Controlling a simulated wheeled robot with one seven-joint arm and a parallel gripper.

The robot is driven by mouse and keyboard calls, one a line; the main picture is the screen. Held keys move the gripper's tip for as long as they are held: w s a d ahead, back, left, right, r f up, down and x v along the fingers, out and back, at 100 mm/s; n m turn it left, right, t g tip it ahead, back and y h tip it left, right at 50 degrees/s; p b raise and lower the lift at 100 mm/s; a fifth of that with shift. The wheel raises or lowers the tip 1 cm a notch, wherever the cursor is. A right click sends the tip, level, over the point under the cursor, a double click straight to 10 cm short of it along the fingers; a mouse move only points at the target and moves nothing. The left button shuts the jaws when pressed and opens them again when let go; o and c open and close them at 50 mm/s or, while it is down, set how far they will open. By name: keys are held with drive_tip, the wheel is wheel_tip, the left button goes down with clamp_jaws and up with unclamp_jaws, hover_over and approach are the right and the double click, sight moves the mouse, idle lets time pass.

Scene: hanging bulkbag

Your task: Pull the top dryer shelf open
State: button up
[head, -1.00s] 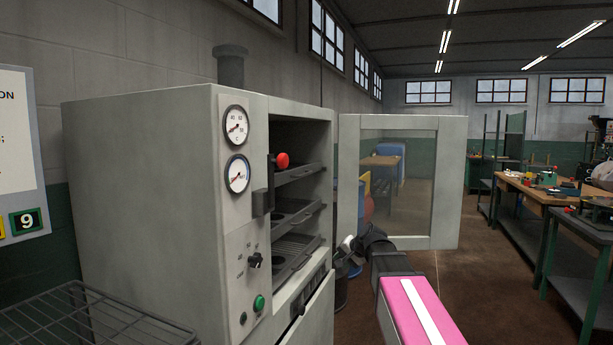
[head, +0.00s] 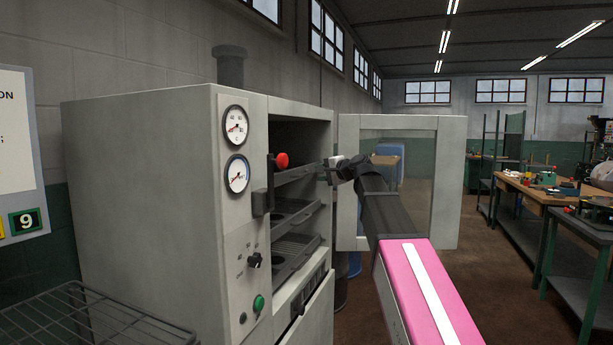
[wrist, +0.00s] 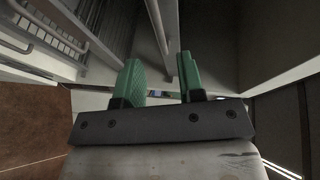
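The dryer (head: 150,200) stands open, with several dark shelves in its right-hand opening. The top shelf (head: 294,174) is pushed in, and its front handle lies close to my gripper (head: 328,171). My gripper is at the right side of the opening, level with the top shelf. In the wrist view, the two green fingertips (wrist: 160,80) are apart with a gap between them. A light bar (wrist: 158,22), seemingly the top shelf's handle, lies ahead of that gap. I cannot tell whether the fingers touch it.
The open glass-windowed door (head: 449,185) stands to the right, just behind my arm. Two lower shelves (head: 296,214) are inside the dryer. A red knob (head: 281,160) sticks out by the top shelf's left end. A wire rack (head: 90,318) is at lower left. Workbenches (head: 540,190) stand far right.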

sight(306, 174)
drive_tip(key=x, duration=0.8)
drive_tip(key=shift+f, duration=0.15)
clamp_jaws()
